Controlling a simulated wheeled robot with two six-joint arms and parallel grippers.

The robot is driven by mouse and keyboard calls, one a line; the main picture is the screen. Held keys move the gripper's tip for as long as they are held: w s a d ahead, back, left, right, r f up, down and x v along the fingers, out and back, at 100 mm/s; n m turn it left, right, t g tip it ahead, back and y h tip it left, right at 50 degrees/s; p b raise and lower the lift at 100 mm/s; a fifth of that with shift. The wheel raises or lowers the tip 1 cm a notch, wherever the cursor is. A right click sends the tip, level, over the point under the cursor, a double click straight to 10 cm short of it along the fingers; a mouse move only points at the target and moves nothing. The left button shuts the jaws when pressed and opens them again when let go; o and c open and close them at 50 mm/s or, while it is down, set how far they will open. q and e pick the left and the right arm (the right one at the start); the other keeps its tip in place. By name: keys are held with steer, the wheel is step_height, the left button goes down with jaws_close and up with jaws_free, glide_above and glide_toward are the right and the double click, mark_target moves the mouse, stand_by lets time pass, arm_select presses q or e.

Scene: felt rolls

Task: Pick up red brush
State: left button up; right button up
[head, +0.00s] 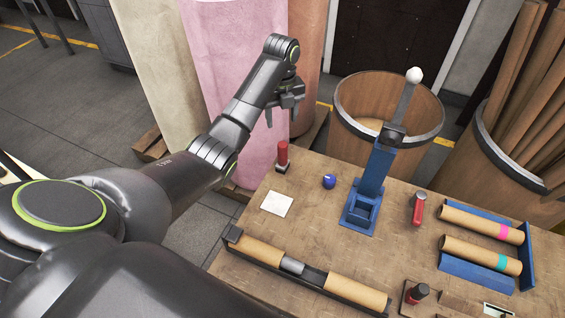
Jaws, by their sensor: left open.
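A red upright handle on a dark base (282,155), which looks like the red brush, stands at the far left corner of the wooden table. My left gripper (283,108) is open and empty. In the picture it is just above the red handle, pointing down, with a gap between them. My right gripper is not in view.
A blue ball (329,181), a white card (277,203) and a blue stand (359,217) are nearby. Another red tool (418,208) lies farther right, beside brown rolls (481,224). A long dark holder (313,277) lies in front. Wooden barrels (352,143) stand behind.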

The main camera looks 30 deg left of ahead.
mark_target(283, 151)
arm_select(q)
step_height(283, 151, down, 4)
steer(key=b, duration=0.2)
steer(key=shift+w+b, duration=0.15)
steer(key=shift+b, duration=0.25)
step_height(283, 151, down, 5)
steer(key=b, duration=0.5)
steer(key=shift+f, duration=0.3)
steer(key=f, duration=0.1)
steer(key=f+p, duration=0.1)
steer(key=f, duration=0.1)
steer(key=shift+s+d+f, duration=0.2)
steer(key=shift+s+f, duration=0.05)
steer(key=shift+f, duration=0.55)
steer(key=c, duration=0.9)
steer(key=shift+c, duration=0.8)
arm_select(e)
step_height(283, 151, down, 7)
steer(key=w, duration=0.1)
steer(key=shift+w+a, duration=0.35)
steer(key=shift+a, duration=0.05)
